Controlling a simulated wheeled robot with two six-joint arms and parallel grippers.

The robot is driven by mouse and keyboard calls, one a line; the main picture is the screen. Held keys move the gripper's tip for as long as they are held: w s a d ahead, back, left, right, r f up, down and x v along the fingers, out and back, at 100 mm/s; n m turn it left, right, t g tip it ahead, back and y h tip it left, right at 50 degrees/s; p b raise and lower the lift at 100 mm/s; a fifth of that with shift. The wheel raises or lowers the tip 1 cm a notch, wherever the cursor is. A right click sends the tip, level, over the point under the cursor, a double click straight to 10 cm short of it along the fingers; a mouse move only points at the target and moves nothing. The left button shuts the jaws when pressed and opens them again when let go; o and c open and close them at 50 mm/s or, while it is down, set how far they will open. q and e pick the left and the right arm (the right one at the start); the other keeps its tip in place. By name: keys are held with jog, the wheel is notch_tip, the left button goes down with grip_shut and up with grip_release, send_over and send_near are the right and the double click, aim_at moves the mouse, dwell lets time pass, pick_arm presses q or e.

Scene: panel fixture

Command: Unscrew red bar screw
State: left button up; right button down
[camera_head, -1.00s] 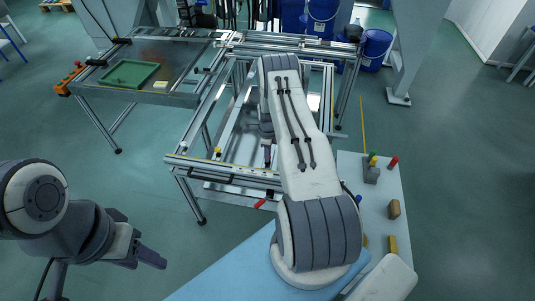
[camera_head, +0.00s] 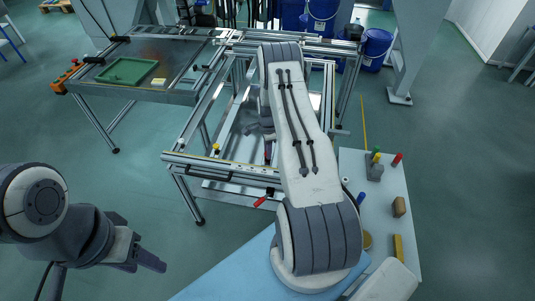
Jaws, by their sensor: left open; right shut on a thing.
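The red bar screw (camera_head: 261,201) shows as a short, slanted red handle at the front rail of the panel fixture (camera_head: 220,167). My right arm reaches over the fixture and hides much of this area. My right gripper (camera_head: 268,154) is mostly hidden behind that arm, its dark parts showing just above the red bar screw. My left gripper (camera_head: 150,259) is open and empty at the lower left, well away from the fixture.
A yellow-topped screw (camera_head: 216,148) stands on the fixture's front rail. A green tray (camera_head: 128,72) lies on the left table. A white side table (camera_head: 382,225) at right holds several coloured parts. Blue buckets (camera_head: 376,45) stand behind. Floor at left is clear.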

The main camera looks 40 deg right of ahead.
jog(key=n+b, duration=0.2)
jog(key=n, duration=0.1)
jog(key=shift+f+n, duration=0.15)
jog(key=shift+n, duration=0.25)
jog(key=n+b, duration=0.1)
jog(key=n, duration=0.2)
jog(key=n+b, duration=0.1)
jog(key=n, duration=0.3)
jog(key=shift+b, duration=0.3)
jog(key=n+b, duration=0.1)
jog(key=n, duration=0.3)
jog(key=shift+s+a+n, duration=0.1)
jog(key=shift+n, duration=0.2)
jog(key=n+b, duration=0.1)
jog(key=n, duration=0.3)
jog(key=shift+n, duration=0.3)
jog(key=n, duration=0.4)
jog(key=shift+n, duration=0.3)
jog(key=n, duration=0.4)
jog(key=shift+b, duration=0.4)
jog(key=n, duration=0.4)
jog(key=shift+n, duration=0.5)
